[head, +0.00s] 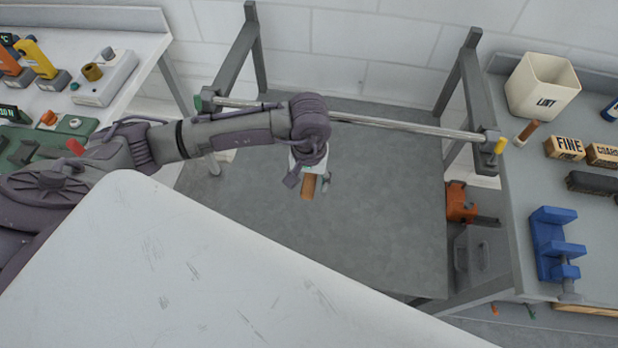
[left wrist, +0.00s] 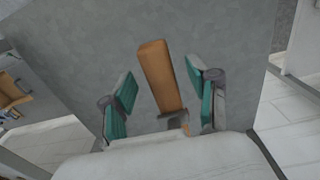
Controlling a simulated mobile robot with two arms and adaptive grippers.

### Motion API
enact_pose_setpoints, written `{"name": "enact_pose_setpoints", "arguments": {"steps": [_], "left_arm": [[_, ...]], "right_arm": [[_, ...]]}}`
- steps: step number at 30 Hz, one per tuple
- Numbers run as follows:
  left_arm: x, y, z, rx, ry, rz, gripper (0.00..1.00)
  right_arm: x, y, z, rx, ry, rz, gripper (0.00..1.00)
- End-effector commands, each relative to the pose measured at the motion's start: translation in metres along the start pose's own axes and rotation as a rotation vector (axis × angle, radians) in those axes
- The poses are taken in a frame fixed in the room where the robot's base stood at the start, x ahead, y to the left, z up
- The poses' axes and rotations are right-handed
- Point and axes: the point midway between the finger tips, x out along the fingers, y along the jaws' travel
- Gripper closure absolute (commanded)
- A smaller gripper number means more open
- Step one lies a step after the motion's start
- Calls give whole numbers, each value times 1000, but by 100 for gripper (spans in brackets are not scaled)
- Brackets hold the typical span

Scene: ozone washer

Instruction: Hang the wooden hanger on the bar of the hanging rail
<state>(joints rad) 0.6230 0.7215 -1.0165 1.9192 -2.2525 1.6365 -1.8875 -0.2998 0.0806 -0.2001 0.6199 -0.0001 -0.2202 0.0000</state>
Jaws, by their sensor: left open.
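The bar (head: 400,125) of the hanging rail runs across the head view between two dark grey frames; my left arm covers part of it. The wooden hanger (head: 308,188) shows as a short brown piece below my left gripper (head: 312,180), on the near side of the bar. In the left wrist view, the hanger (left wrist: 160,76) stands between the fingers of my open left gripper (left wrist: 164,102), apart from both pads. A small metal part shows at its lower end. I cannot tell whether its hook touches the bar. My right gripper is not in view.
A left bench (head: 60,118) holds devices. A right bench (head: 505,200) holds a lint bin (head: 541,88), sanding blocks (head: 565,148) and a blue vise (head: 552,245). An orange item (head: 460,203) and a grey box (head: 482,252) sit below.

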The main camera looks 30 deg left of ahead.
Motion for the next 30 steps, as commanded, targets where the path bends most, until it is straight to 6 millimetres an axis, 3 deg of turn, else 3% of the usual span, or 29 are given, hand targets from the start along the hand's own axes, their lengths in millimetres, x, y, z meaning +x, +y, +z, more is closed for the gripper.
{"name": "enact_pose_setpoints", "arguments": {"steps": [7, 21, 30], "left_arm": [[-9, 0, -1, 0, 1, 0, 40], [-100, 0, -1, 1, 4, 1, 40], [-120, 0, 0, -1, 0, -1, 40]], "right_arm": [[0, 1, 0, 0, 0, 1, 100], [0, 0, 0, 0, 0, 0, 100], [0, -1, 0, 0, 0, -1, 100]]}}
